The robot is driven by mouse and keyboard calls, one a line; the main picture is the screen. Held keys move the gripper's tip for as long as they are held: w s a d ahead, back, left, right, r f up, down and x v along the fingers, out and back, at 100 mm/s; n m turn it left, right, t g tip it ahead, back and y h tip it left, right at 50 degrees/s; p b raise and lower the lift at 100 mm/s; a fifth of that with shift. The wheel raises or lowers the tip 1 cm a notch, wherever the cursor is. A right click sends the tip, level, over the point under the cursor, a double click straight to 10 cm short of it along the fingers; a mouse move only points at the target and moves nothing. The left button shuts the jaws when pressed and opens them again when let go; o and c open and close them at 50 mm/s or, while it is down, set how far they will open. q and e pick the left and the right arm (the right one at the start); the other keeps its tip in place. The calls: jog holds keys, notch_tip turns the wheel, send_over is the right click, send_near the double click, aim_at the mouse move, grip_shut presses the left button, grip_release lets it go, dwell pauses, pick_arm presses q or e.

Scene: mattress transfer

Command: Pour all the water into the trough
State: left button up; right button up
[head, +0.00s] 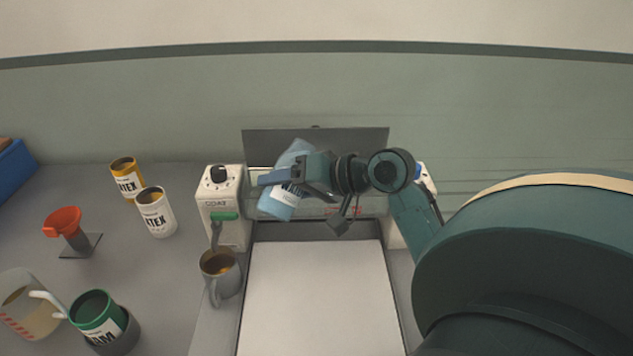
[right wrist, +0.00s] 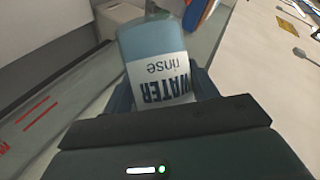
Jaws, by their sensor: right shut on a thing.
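My right gripper (head: 290,182) is shut on a light blue bottle (head: 281,208). In the right wrist view the bottle (right wrist: 150,42) carries a white label reading "WATER rinse", upside down in the picture. The bottle is tilted in the head view and held above the coating machine, near its left post. The trough seems to be the strip (head: 360,206) between the machine's posts, partly hidden by my gripper and the bottle. I cannot tell whether water is flowing or how much is in the bottle. My left gripper is not in view.
The machine's left post (head: 221,205) has a black knob and green lever. A grey mug (head: 226,285) stands below it. A white sheet (head: 315,300) lies in front.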

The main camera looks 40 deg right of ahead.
jog(key=shift+a+m+y+b, duration=0.15)
jog(key=shift+m+y+b, duration=0.15)
jog(key=shift+a+f+m+y+b, duration=0.15)
jog(key=shift+f+m+y+b, duration=0.3)
jog(key=shift+f+b, duration=0.6)
dwell(0.4)
jog(key=shift+r, duration=0.1)
jog(key=shift+s+r+m+y, duration=0.1)
jog(key=shift+r+m+y, duration=0.25)
jog(key=shift+m, duration=0.3)
dwell(1.2)
jog(key=shift+d+f+m+y+p, duration=0.15)
jog(key=shift+d+m+y+p, duration=0.3)
jog(key=shift+m+p, duration=0.2)
dwell(1.7)
jog(key=shift+w+d+r+m+y+p, duration=0.15)
jog(key=shift+r+m+y+p, duration=0.25)
jog(key=shift+p, duration=0.7)
dwell(0.8)
